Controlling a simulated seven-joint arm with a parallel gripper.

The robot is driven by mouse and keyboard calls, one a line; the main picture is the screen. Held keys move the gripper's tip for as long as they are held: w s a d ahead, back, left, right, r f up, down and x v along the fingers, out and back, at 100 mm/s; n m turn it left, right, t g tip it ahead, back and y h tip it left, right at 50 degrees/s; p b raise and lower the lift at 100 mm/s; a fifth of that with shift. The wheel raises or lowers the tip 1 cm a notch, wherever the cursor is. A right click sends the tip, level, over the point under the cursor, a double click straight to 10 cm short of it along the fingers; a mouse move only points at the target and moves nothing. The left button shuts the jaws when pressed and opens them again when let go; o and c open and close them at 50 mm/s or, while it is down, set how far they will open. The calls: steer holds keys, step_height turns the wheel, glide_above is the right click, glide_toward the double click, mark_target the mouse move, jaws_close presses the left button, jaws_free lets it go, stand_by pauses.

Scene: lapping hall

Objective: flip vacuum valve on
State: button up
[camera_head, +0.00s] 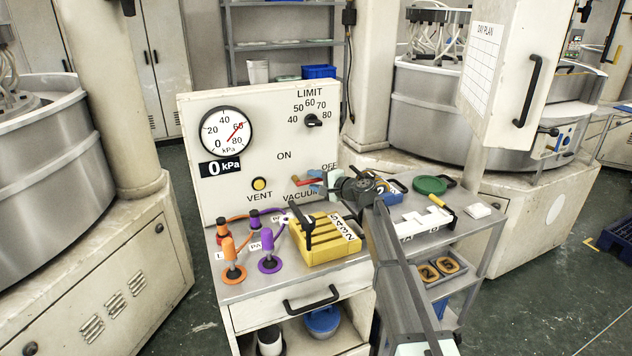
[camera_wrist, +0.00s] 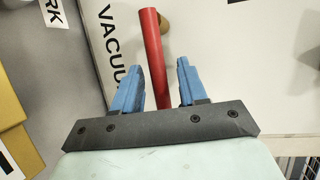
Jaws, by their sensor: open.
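The white panel (camera_head: 250,110) carries the vacuum valve, with a red lever (camera_head: 304,181) above the "VACUUM" label. "ON" is printed up and left of the lever, and "OFF" to its right. My gripper (camera_head: 318,182) is at the valve, with its blue fingers partly covering it. In the wrist view the red lever (camera_wrist: 152,55) runs between the two open blue fingers of my gripper (camera_wrist: 156,80), with a visible gap on each side. Its lower end is hidden by the dark finger mount. A small brass part shows beside its top.
A yellow vent button (camera_head: 259,184) is left of the valve. A yellow block (camera_head: 322,252) and orange and purple plugs stand on the bench below.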

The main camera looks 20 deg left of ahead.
jaws_close()
